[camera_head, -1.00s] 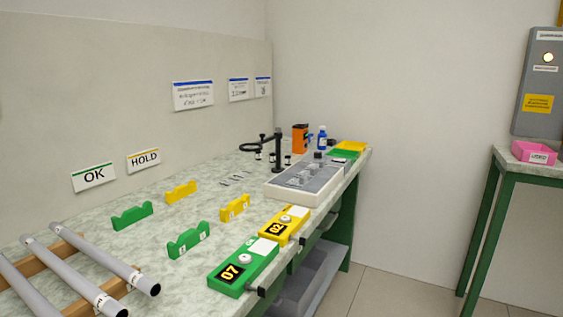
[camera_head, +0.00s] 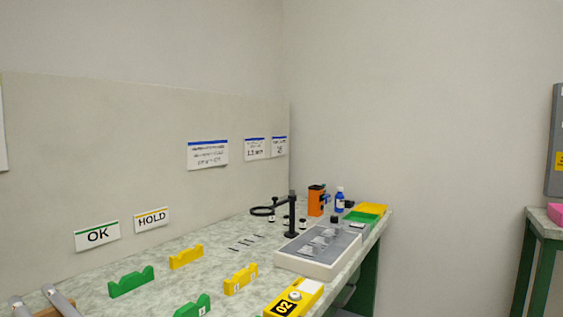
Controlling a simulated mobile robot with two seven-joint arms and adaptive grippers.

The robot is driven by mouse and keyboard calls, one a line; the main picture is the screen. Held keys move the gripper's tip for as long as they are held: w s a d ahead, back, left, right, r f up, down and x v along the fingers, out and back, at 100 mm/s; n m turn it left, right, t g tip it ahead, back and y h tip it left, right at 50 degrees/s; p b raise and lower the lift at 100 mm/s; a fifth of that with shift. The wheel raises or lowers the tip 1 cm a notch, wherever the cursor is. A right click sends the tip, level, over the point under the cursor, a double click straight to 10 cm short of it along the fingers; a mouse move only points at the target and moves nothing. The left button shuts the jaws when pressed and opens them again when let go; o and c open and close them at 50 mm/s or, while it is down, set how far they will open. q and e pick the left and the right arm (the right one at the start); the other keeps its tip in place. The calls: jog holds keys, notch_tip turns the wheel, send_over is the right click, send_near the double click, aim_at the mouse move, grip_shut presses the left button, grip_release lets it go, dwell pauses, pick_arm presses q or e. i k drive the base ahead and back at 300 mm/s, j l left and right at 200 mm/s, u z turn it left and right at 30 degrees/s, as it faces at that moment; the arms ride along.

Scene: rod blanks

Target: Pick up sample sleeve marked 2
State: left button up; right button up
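I cannot make out a sleeve marked 2 in the head view. Two grey tubes show only by their ends, a nearer one (camera_head: 62,300) and another (camera_head: 18,305), at the bottom left corner; no mark is readable on them. A yellow box marked 02 (camera_head: 293,299) stands at the bench's front edge, cut off by the bottom of the picture. A grey tray with a white rim (camera_head: 318,268) holds several small clear pieces, too small to read. Neither of my grippers is in view.
Green (camera_head: 131,282) and yellow (camera_head: 186,257) notched holders stand on the bench, with a second yellow holder (camera_head: 241,279). A black stand with a ring (camera_head: 292,215), orange device (camera_head: 316,200) and blue bottle (camera_head: 340,201) are at the back. A green side table (camera_head: 541,224) stands right.

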aim_at(301, 222)
jog(key=i+l+u, duration=0.1)
jog(key=i+l, duration=0.25)
jog(key=i+l+u, duration=0.1)
jog(key=i+l, duration=0.2)
jog(key=i+l+u, duration=0.15)
jog(key=i+l, duration=0.15)
jog(key=l, duration=0.2)
jog(key=i+l+u, duration=0.1)
jog(key=i+l, duration=0.2)
jog(key=l, duration=0.15)
jog(key=i+l+u, duration=0.1)
jog(key=l, duration=0.5)
jog(key=i+l+u, duration=0.15)
jog(key=l, duration=0.45)
jog(key=i+l+u, duration=0.1)
jog(key=l, duration=0.55)
jog(key=i+l+u, duration=0.15)
jog(key=l, duration=0.45)
jog(key=k, duration=0.05)
